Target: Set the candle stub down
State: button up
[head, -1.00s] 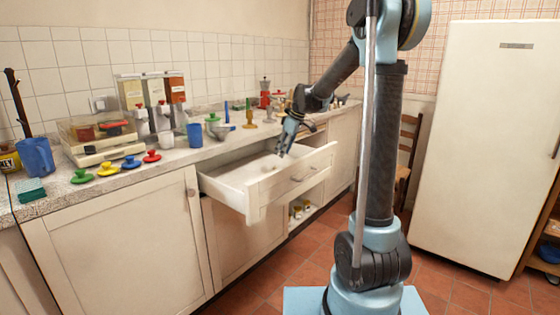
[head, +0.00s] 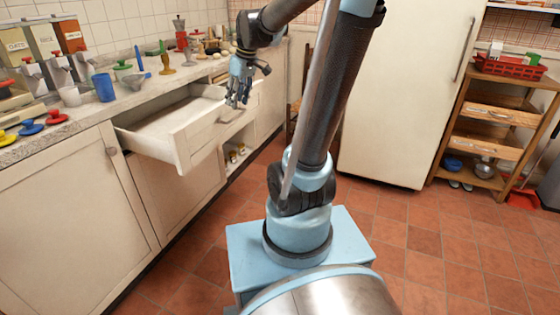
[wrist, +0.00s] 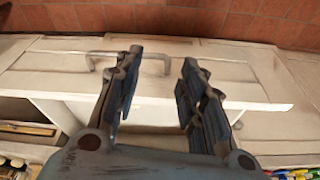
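My gripper (head: 238,98) hangs fingers-down by the far right corner of the open drawer (head: 180,140) in the head view. In the wrist view my gripper (wrist: 164,58) has its two dark fingers well apart, with nothing between them. The pale drawer front (wrist: 225,92) and its metal handle (wrist: 105,58) show behind the fingers. I cannot make out a candle stub in either view. The part of the drawer floor that shows in the head view looks bare.
The counter holds a blue cup (head: 103,87), a green-lidded pot (head: 123,70), a brown candlestick (head: 167,65) and canisters (head: 45,45). A white fridge (head: 400,90) and a wooden shelf unit (head: 490,120) stand to the right. The tiled floor (head: 440,250) is open.

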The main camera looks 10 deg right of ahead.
jog(key=s+d+f+m+h, duration=0.1)
jog(key=s+d+f+m, duration=0.1)
jog(key=s, duration=0.5)
jog(key=s+d+f+m, duration=0.3)
jog(key=s+d+f, duration=0.1)
jog(key=s+f, duration=0.3)
jog(key=s+d+f+m+h, duration=0.1)
jog(key=s+d+f+m, duration=0.2)
jog(key=s, duration=0.5)
notch_tip(320, 180, down, 2)
jog(key=shift+s+d+h, duration=0.3)
jog(key=shift+d, duration=0.3)
jog(key=shift+w+f, duration=0.2)
jog(key=shift+w, duration=0.3)
